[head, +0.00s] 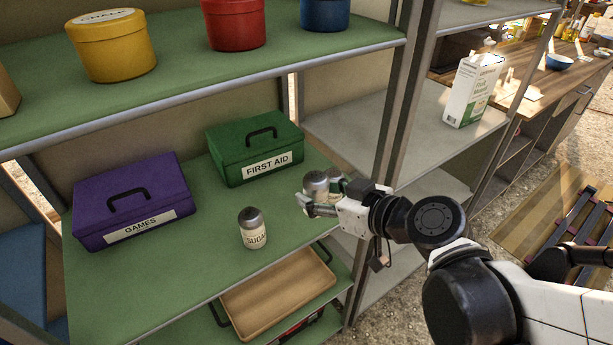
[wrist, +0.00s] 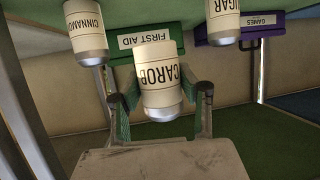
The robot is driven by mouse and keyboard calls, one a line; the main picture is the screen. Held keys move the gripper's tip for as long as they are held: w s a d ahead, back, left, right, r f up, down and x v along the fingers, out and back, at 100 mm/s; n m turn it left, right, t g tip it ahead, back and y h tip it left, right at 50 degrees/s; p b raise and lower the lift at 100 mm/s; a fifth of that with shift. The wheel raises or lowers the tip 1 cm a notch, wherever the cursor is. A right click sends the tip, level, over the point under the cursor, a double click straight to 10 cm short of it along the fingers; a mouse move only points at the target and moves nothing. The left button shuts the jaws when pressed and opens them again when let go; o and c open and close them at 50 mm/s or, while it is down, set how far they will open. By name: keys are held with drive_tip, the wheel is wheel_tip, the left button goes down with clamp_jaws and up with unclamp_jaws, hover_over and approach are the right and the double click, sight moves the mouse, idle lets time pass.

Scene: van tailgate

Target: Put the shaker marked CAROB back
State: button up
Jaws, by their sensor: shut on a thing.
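The CAROB shaker (wrist: 160,82) is cream with a grey lid. It sits between the two fingers of my gripper (wrist: 160,100), which is shut on it. The wrist picture is upside down, so the shaker is upright. In the head view, my gripper (head: 314,206) reaches in from the right over the green shelf (head: 190,270), and the CAROB shaker (head: 315,183) is partly hidden by it. I cannot tell whether its base touches the shelf. The SUGAR shaker (head: 253,232) stands to its left. The CINNAMON shaker (wrist: 86,30) stands on its other side, close by.
A green FIRST AID box (head: 255,148) stands behind the shakers, and a purple GAMES box (head: 130,200) is at the left. A shelf post (head: 392,120) rises right of the gripper. A wooden tray (head: 280,290) is on the level below.

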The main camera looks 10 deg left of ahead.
drive_tip(key=x, duration=0.2)
drive_tip(key=b+x, duration=0.1)
drive_tip(key=x, duration=0.1)
drive_tip(key=f+x, duration=0.1)
drive_tip(key=x, duration=0.1)
drive_tip(key=shift+s+f+b, duration=0.1)
drive_tip(key=shift+s+b, duration=0.2)
drive_tip(key=shift+b, duration=0.05)
drive_tip(key=shift+f+b, duration=0.8)
drive_tip(key=shift+f, duration=1.1)
drive_tip(key=shift+f, duration=0.15)
drive_tip(key=o, duration=1.2)
